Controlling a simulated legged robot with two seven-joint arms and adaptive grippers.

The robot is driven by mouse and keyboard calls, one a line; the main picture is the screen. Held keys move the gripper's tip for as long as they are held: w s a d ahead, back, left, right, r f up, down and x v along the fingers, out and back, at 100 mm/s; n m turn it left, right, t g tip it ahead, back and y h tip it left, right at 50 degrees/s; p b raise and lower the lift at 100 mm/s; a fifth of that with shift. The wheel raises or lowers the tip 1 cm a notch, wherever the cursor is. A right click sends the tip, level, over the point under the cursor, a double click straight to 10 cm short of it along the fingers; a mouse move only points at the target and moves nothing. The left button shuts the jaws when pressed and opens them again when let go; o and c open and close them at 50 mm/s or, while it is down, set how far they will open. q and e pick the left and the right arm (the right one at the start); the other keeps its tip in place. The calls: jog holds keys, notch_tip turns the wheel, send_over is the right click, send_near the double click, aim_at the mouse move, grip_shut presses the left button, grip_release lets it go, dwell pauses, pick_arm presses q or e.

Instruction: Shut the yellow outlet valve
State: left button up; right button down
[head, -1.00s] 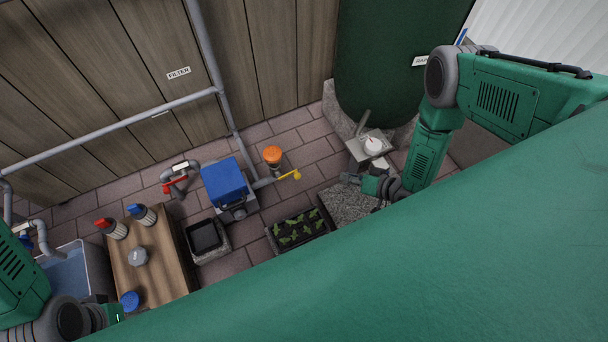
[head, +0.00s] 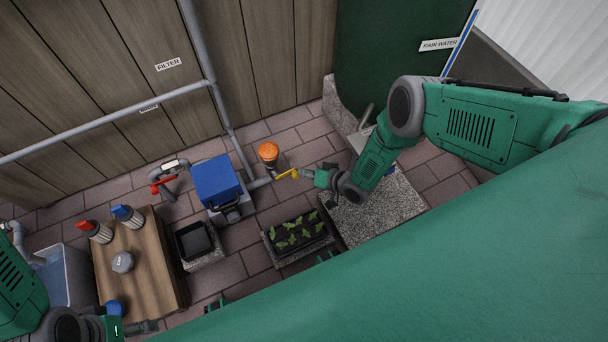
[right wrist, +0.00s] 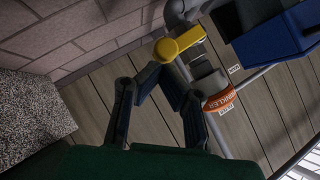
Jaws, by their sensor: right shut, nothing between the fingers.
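The yellow outlet valve handle (head: 287,174) sits on the grey pipe to the right of the blue pump box (head: 217,182). In the head view it points right, roughly in line with the short pipe. My right gripper (head: 312,174) is right beside its free end, shut and empty. In the right wrist view the yellow handle (right wrist: 181,43) is just beyond the fingertips (right wrist: 166,84); I cannot tell if they touch. My left gripper (head: 146,327) is at the lower left, away from the valve; its fingers are too small to read.
An orange-topped fitting (head: 268,152) stands just behind the valve. A seedling tray (head: 272,252) and a stone slab (head: 390,215) lie in front and right. A red-handled valve (head: 161,184) is left of the pump. A wooden table (head: 150,265) holds filters. Paving between is free.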

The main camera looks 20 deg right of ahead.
jog(key=shift+a+f, duration=0.1)
jog(key=shift+a, duration=0.05)
jog(key=shift+f, duration=0.1)
jog(key=shift+f, duration=0.7)
jog(key=shift+s+f, duration=0.1)
jog(key=r+p+v, duration=0.1)
jog(key=v, duration=1.1)
jog(key=shift+r, duration=0.2)
